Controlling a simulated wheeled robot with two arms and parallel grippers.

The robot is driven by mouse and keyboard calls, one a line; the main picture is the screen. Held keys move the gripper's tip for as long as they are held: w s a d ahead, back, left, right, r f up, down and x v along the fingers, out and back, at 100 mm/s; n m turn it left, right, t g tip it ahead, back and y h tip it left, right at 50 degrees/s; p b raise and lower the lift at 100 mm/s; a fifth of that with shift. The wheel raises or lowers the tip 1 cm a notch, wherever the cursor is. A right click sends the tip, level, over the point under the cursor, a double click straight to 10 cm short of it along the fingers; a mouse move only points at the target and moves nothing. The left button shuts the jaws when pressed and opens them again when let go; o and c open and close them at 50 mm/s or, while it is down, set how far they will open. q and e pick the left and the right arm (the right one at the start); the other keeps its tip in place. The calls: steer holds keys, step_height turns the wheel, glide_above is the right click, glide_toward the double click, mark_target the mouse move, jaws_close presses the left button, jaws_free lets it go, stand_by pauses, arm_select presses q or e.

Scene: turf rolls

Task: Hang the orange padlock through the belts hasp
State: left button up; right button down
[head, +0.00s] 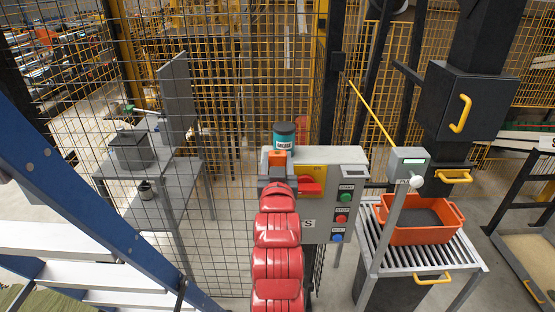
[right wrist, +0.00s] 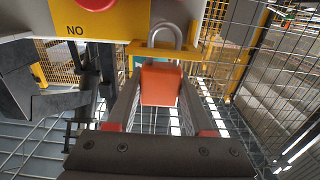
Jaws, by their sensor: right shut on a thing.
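The orange padlock (head: 277,157) is held at the tip of my right gripper (head: 276,180), in front of the grey control box (head: 345,165). In the right wrist view the padlock body (right wrist: 160,85) sits between the two fingers of the right gripper (right wrist: 160,98), with its grey shackle (right wrist: 165,32) pointing up. A yellow strip (right wrist: 137,48), perhaps the hasp, lies at the shackle; I cannot tell whether the shackle passes through it. The box has a yellow plate with a red handle (head: 310,183). My left gripper is not in view.
A wire mesh fence (head: 225,120) stands behind and left. An orange crate (head: 420,225) sits on rollers at right. A blue ladder (head: 90,205) is at left.

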steer(key=shift+f+b, duration=0.35)
steer(key=shift+f, duration=0.25)
steer(key=shift+c, duration=1)
jaws_free()
steer(key=shift+s, duration=0.1)
steer(key=s+p, duration=1.4)
steer(key=s, duration=0.3)
steer(key=shift+s, duration=0.15)
